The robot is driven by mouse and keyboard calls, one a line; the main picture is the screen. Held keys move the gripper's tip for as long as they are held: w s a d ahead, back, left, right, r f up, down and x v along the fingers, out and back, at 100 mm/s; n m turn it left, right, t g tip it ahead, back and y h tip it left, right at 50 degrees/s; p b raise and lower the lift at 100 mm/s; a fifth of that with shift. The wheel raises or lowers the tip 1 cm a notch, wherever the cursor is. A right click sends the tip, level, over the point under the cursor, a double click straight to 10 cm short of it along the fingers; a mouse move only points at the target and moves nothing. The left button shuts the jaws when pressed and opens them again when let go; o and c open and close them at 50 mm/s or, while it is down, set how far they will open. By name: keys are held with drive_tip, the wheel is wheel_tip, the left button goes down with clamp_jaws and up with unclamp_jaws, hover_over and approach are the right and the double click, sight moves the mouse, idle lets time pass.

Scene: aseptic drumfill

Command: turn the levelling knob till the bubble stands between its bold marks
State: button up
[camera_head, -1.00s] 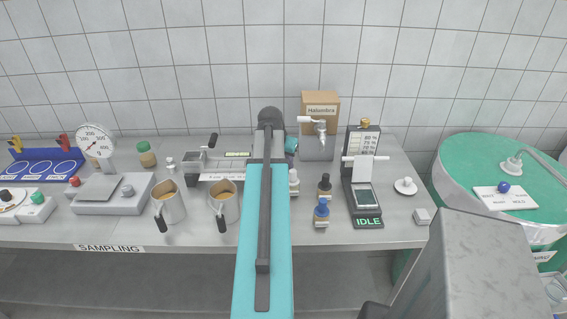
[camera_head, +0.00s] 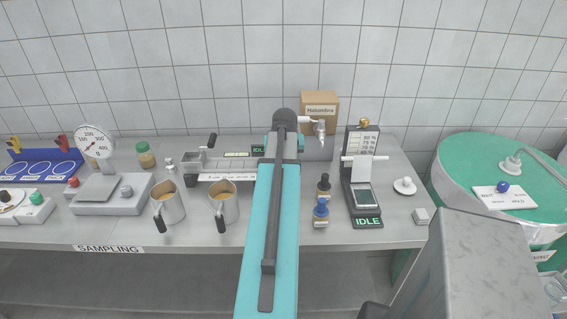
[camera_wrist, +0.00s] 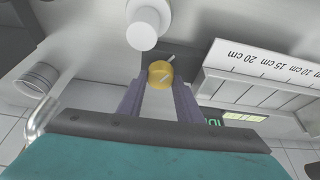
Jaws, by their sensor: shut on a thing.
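The levelling knob, yellow with a pale line across its face (camera_wrist: 160,74), sits between the fingertips of my gripper (camera_wrist: 160,88) in the wrist view. My gripper is shut on it. The knob belongs to a trough instrument with a white centimetre scale (camera_wrist: 262,72), which also shows in the head view (camera_head: 227,176). A yellow-green level strip (camera_wrist: 245,115) lies alongside the scale; it also shows in the head view (camera_head: 237,155). The bubble and its bold marks are too small to tell. In the head view my arm hides the gripper and the knob.
Two metal jugs (camera_head: 168,205) (camera_head: 224,205) stand in front of the instrument. A dial scale (camera_head: 94,143) is on the left. A black-and-blue knobbed piece (camera_head: 321,208) and an IDLE-marked device (camera_head: 365,200) stand right of my arm. A white round part (camera_wrist: 149,22) is close above the knob.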

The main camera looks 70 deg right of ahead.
drive_tip(key=o, duration=1)
drive_tip(key=shift+o, duration=0.2)
drive_tip(key=shift+r, duration=0.15)
drive_tip(key=b+v, duration=0.2)
drive_tip(key=v, duration=1.1)
drive_tip(key=shift+r, duration=0.25)
drive_tip(key=shift+a, duration=0.15)
drive_tip(key=shift+s, duration=0.2)
